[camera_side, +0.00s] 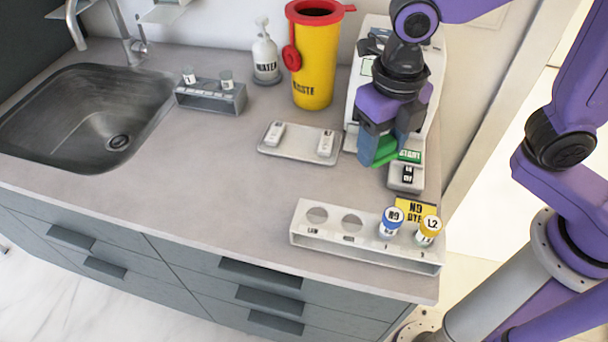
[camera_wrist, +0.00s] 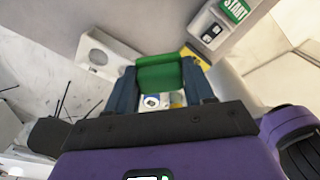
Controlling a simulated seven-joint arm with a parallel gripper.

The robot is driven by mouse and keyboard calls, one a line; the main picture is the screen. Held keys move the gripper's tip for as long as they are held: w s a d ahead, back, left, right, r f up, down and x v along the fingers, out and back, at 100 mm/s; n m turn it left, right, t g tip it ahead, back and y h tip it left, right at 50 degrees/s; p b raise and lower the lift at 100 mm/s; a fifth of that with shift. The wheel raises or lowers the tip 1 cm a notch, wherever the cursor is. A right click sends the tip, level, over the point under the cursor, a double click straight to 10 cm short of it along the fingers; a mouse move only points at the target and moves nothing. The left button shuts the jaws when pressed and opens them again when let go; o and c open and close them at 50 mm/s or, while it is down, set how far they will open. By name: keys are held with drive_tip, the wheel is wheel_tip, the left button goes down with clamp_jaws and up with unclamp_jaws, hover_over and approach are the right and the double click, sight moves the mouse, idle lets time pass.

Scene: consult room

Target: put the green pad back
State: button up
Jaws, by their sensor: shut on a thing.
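My gripper (camera_side: 380,148) is shut on the green pad (camera_side: 385,157) and holds it in front of the white machine at the back right. Only the pad's lower part shows in the side view, below the dark fingers. In the wrist view, the green pad (camera_wrist: 162,76) spans the gap between the two fingers of my gripper (camera_wrist: 161,88). A separate green START label (camera_side: 410,156) is on the machine's front, close to the right of the held pad. It also shows in the wrist view (camera_wrist: 235,10).
A grey tray (camera_side: 297,155) with two white items lies left of my gripper. A white rack (camera_side: 320,238) with blue- and yellow-capped vials stands at the front edge, beside a yellow sign (camera_side: 416,208). A yellow bin (camera_side: 315,65) stands behind.

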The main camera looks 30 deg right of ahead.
drive_tip(key=w+a+f, duration=0.3)
drive_tip(key=w+a, duration=0.2)
drive_tip(key=w, duration=0.1)
hover_over(304, 183)
drive_tip(key=f, duration=0.5)
drive_tip(key=shift+s+d+f, duration=0.15)
drive_tip(key=shift+s+f, duration=0.1)
drive_tip(key=shift+f, duration=0.1)
drive_tip(key=shift+w+f, duration=0.2)
drive_tip(key=shift+f, duration=1.7)
drive_tip(key=shift+f, duration=0.1)
drive_tip(key=o, duration=1)
wheel_tip(304, 183, up, 12)
